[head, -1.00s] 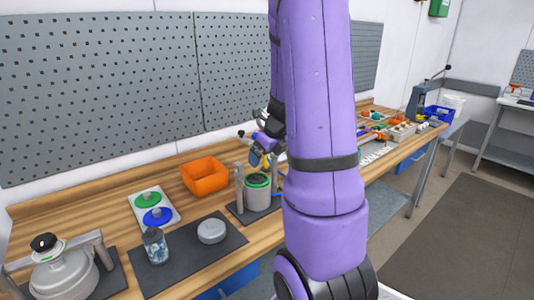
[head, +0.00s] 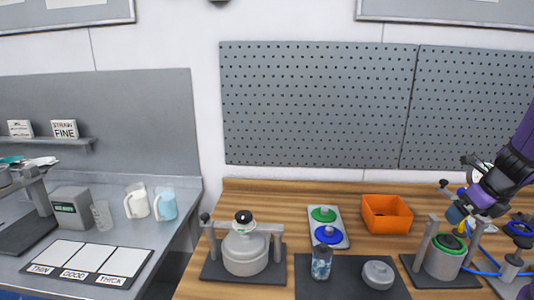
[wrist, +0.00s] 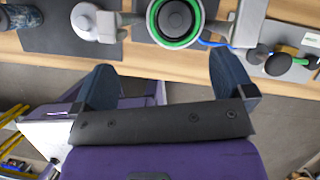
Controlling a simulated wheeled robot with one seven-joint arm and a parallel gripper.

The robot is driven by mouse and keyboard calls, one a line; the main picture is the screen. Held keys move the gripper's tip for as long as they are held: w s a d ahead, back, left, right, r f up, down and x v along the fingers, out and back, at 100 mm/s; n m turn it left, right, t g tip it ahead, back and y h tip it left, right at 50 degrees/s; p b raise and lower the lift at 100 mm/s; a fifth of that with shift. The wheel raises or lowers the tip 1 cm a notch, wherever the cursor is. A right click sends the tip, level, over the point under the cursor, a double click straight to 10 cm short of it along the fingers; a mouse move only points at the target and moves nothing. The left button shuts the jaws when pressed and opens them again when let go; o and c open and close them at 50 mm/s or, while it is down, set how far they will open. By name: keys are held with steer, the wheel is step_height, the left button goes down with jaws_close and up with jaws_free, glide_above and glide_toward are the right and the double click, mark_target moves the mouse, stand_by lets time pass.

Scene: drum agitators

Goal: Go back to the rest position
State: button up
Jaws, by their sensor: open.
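My gripper (head: 467,206) is at the right of the head view, at the end of my purple arm, seen over the drum with the green ring (head: 445,252). In the wrist view my gripper (wrist: 172,85) has its two dark fingers wide apart with nothing between them. The green-ringed drum (wrist: 178,20) shows at the top of that view, beyond the fingers and apart from them. Most of my arm is outside the head view.
The wooden bench holds a grey lidded drum in a frame (head: 246,250), a jar (head: 321,262), a grey lid (head: 378,274), a tray with green and blue lids (head: 343,240) and an orange bin (head: 387,214). A grey side bench with white and blue jugs (head: 165,203) stands left.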

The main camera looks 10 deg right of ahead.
steer(key=s+a+r+n+y, duration=0.1)
steer(key=a+r+n, duration=0.5)
steer(key=a+n, duration=0.3)
steer(key=s+a+r+n+y, duration=0.1)
steer(key=a+r+n, duration=0.4)
steer(key=a+n, duration=0.35)
steer(key=s+a+r+n+h, duration=0.1)
steer(key=s+a+r+n, duration=0.1)
steer(key=s+a+n, duration=0.3)
steer(key=s+a+r+n+h, duration=0.1)
steer(key=s+a+r+n, duration=0.2)
steer(key=n, duration=1)
steer(key=s+a, duration=0.3)
steer(key=s, duration=0.1)
steer(key=shift+s+r+t, duration=0.25)
steer(key=shift+t, duration=0.05)
